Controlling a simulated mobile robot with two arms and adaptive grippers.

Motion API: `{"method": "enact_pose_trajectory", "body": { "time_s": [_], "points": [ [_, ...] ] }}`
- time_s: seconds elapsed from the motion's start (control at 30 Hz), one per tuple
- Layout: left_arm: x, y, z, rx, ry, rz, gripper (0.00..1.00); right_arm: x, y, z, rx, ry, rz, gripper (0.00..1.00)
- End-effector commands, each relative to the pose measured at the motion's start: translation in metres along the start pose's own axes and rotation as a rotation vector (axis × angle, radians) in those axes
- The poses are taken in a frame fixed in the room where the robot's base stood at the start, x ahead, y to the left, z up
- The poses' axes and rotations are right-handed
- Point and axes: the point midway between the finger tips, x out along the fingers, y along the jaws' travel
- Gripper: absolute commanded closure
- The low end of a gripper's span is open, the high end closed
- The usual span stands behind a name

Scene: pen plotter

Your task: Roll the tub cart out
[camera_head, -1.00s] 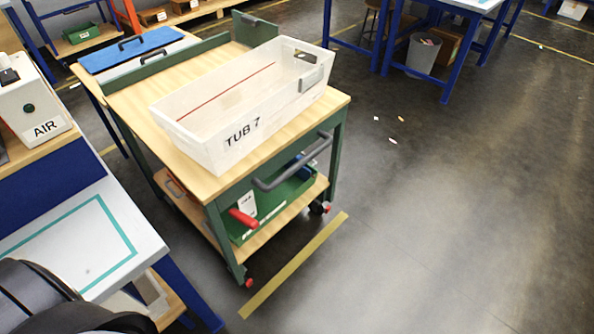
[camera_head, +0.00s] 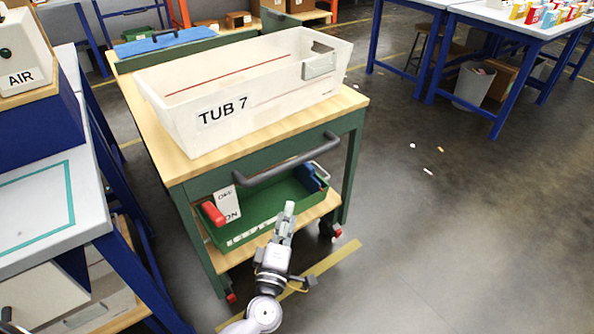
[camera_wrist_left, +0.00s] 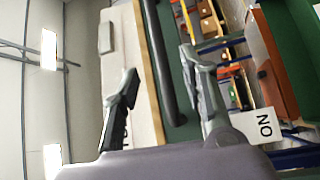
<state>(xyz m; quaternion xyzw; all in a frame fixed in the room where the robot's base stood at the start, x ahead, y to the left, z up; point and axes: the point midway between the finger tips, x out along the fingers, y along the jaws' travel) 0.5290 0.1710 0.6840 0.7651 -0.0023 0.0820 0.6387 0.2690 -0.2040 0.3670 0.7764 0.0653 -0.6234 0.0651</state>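The tub cart (camera_head: 178,165) has a wooden top, green frame and dark handle bar (camera_head: 290,160) on its near side. A translucent white tub marked TUB 7 (camera_head: 270,98) sits on top. A red lever (camera_head: 212,213) beside an OFF/ON card (camera_head: 228,206) is at the lower front; the card also shows in the left wrist view (camera_wrist_left: 264,124). My left gripper (camera_head: 288,208) is below and in front of the handle. In the left wrist view its fingers (camera_wrist_left: 165,88) are apart, and the handle (camera_wrist_left: 160,60) shows between them, apparently ahead. My right gripper is not seen.
A yellow floor line (camera_head: 335,258) runs beside the cart's near casters. A blue-legged bench (camera_head: 30,215) stands close on the left. Another table (camera_head: 510,22) and a grey bin (camera_head: 474,86) are at the back right. Open floor (camera_head: 460,250) lies at right, with small scraps.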

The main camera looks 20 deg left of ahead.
Motion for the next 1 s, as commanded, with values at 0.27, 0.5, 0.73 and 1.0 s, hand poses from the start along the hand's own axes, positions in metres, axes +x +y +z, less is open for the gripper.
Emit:
{"method": "enact_pose_trajectory", "body": {
  "time_s": [0.27,0.5,0.73,1.0],
  "points": [
    [0.028,0.008,-0.003,-0.032,0.015,0.011,0.60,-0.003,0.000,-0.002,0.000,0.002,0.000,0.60],
    [0.080,0.007,-0.003,-0.029,0.013,0.011,0.60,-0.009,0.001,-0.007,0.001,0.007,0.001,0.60],
    [0.129,0.006,-0.003,-0.029,0.012,0.010,0.60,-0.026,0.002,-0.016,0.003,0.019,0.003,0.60],
    [0.166,0.006,-0.004,-0.029,0.012,0.008,0.60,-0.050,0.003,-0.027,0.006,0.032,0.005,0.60]
  ]
}}
